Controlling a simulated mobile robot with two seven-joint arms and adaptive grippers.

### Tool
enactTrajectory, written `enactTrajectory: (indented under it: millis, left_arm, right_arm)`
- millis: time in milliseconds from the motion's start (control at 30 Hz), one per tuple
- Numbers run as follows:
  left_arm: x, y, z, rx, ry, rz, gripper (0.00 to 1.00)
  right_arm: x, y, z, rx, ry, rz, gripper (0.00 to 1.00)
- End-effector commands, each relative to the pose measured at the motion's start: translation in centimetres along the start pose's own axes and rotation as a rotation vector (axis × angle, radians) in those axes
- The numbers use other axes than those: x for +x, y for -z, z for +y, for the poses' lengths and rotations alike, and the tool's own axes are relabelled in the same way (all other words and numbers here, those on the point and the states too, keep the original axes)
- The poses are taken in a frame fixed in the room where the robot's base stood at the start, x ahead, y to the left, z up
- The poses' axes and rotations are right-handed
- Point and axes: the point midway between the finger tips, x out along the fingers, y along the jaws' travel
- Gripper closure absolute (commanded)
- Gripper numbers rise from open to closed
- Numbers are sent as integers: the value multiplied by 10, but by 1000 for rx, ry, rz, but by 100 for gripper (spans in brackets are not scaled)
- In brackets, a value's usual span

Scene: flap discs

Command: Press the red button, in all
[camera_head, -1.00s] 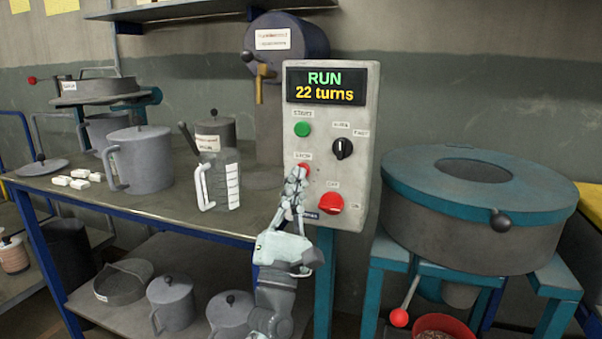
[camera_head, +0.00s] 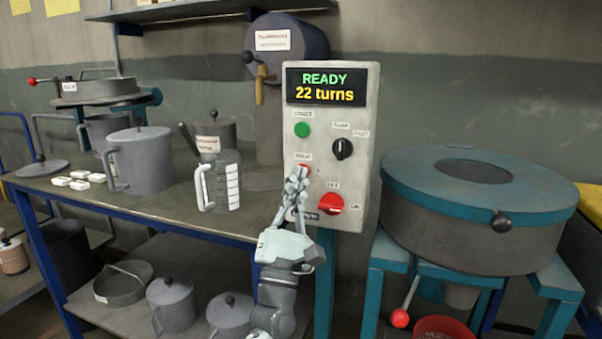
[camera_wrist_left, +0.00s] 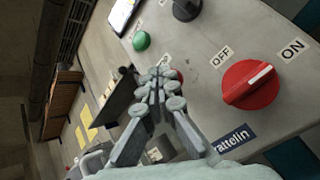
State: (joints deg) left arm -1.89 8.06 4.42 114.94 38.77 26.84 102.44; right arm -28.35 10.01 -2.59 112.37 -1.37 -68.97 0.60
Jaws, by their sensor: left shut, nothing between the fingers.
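The red button (camera_head: 304,169) is on the front of the grey control box (camera_head: 361,120), below the green button (camera_head: 302,130). The display (camera_head: 327,86) reads READY and 22 turns. My left gripper (camera_head: 297,180) is shut and empty, with its fingertips at the red button and partly covering it. In the left wrist view the fingertips (camera_wrist_left: 160,82) hide most of the red button (camera_wrist_left: 179,76); only a bit of its edge shows. I cannot tell whether they touch it. My right gripper is not in view.
A large red rotary switch (camera_head: 331,203) marked OFF and ON sits just below and right of the fingertips. A black knob (camera_head: 342,149) is above. A table (camera_head: 150,205) with jugs and pots stands left, a round teal-topped machine (camera_head: 480,220) right.

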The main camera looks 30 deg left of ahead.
Motion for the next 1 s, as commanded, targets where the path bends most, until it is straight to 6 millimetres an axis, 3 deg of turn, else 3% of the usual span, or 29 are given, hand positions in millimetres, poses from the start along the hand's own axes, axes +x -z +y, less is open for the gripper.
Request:
enactTrajectory:
  millis: [1000]
  left_arm:
    - [-11,-8,8,0,0,0,100]
  right_arm:
    - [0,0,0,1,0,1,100]
